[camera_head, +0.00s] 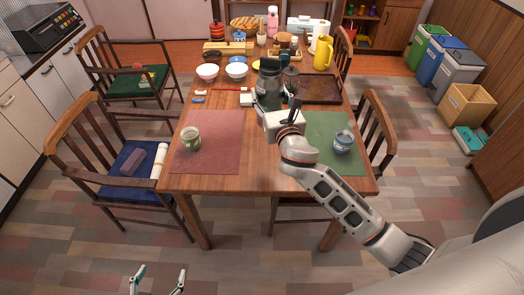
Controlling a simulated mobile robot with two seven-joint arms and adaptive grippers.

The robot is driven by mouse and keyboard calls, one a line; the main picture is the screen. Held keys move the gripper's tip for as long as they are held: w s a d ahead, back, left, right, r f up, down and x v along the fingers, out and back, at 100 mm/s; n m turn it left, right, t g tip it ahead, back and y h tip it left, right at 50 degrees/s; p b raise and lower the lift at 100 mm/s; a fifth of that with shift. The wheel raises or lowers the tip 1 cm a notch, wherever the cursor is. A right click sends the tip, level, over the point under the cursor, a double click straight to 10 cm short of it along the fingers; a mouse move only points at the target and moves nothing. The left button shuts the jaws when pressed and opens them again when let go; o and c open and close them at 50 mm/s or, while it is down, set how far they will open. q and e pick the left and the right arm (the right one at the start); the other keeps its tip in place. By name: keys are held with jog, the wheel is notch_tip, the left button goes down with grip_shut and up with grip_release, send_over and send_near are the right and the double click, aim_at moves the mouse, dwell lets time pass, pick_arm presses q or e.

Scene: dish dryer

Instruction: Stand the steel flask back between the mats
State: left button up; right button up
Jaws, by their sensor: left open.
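A dark grey, lidded vessel (268,82), the thing here that looks most like the steel flask, appears upright near the table's middle, just beyond the gap between the mats. Its base is partly hidden by my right gripper. The red mat (222,160) lies to the left and the green mat (322,130) to the right, with bare wood between. My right gripper (291,108) is right in front of the vessel; its fingertips are unclear, so I cannot tell whether it grips it. My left gripper (159,280) is open and empty, low in front of the table.
A green cup (191,139) stands on the red mat and a blue-white pot (343,143) on the green mat. A brown tray (320,90) lies behind the green mat. Bowls, a yellow jug (323,52) and other items crowd the far end. Chairs flank the table (258,180).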

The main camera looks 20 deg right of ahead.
notch_tip(320, 180, down, 6)
jog(key=shift+d+f+b, duration=0.1)
jog(key=shift+f+b, duration=0.05)
jog(key=shift+b, duration=0.95)
notch_tip(320, 180, down, 12)
jog(key=b, duration=0.6)
jog(key=shift+f, duration=0.2)
pick_arm(q)
notch_tip(320, 180, down, 8)
jog(key=shift+d, duration=0.4)
pick_arm(e)
jog(key=o, duration=1.9)
jog(key=shift+f, duration=0.1)
pick_arm(q)
jog(key=shift+s, duration=0.1)
jog(key=shift+r, duration=0.15)
jog(key=shift+d, duration=0.1)
pick_arm(e)
jog(key=s, duration=1.2)
jog(key=shift+a, duration=0.2)
